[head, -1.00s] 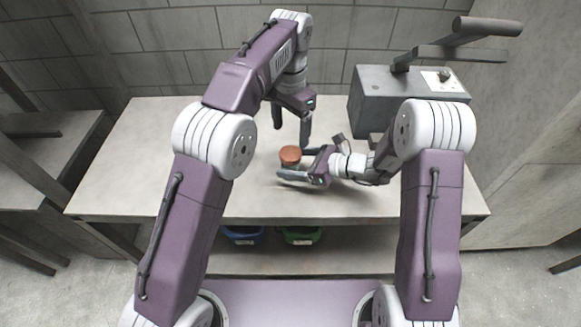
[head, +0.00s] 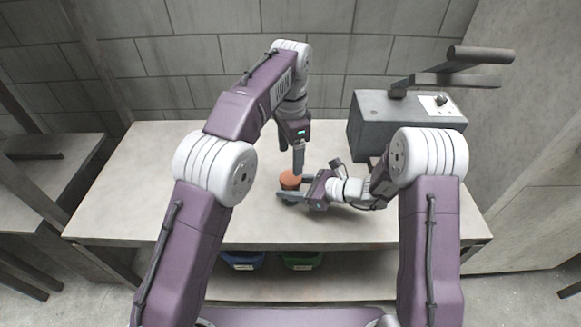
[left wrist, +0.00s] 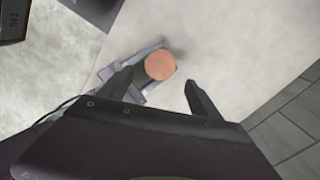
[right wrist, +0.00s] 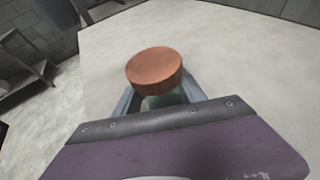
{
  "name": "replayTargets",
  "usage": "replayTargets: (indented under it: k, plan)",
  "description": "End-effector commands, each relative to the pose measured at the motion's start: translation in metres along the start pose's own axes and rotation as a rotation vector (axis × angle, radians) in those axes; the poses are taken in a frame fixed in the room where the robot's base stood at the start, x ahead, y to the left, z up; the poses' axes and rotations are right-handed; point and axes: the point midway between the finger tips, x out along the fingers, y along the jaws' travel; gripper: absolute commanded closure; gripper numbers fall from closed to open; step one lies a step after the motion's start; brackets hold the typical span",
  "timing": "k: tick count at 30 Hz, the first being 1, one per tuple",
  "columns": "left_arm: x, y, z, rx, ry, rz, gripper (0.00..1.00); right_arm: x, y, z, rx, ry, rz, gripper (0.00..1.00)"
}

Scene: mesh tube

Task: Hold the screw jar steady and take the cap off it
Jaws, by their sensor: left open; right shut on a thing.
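The screw jar stands upright on the table with its round copper-brown cap (head: 290,180) on top. In the right wrist view the cap (right wrist: 154,70) sits on the pale greenish jar body (right wrist: 165,99). My right gripper (head: 283,190) comes in low from the right and is shut on the jar body, below the cap. My left gripper (head: 299,160) points down just above and beside the cap and is open. In the left wrist view the cap (left wrist: 160,65) shows beyond and between the open fingers (left wrist: 155,85), with no contact visible. Most of the jar body is hidden by the right gripper.
A grey machine box (head: 400,125) with a lever handle stands at the table's back right. The table (head: 150,190) is clear on the left. A blue bin (head: 242,260) and a green bin (head: 301,261) sit on the shelf below.

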Motion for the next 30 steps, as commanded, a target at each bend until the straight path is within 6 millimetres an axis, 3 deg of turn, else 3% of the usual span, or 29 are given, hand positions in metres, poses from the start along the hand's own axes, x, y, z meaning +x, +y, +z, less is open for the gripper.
replayTargets:
  k: [6, 12, 16, 22, 30]
  plan:
    - [-0.002, 0.0, 0.0, 0.661, 0.0, 0.0, 0.26, 0.0, 0.0, 0.0, 0.0, 0.0, 0.0, 1.0]
    - [-0.004, 0.0, 0.0, 1.07, 0.0, 0.0, 0.26, 0.0, 0.0, 0.0, 0.0, -0.001, 0.0, 1.0]
    - [-0.005, 0.0, 0.0, 1.175, 0.001, -0.002, 0.26, 0.0, 0.0, 0.0, 0.0, -0.001, 0.0, 1.0]
    - [0.0, -0.001, 0.0, 1.186, 0.0, -0.001, 0.26, 0.0, 0.0, 0.0, 0.0, -0.001, 0.0, 1.0]
    - [0.046, 0.0, 0.0, 1.184, 0.0, 0.001, 0.26, 0.0, 0.0, 0.0, 0.0, -0.001, 0.0, 1.0]
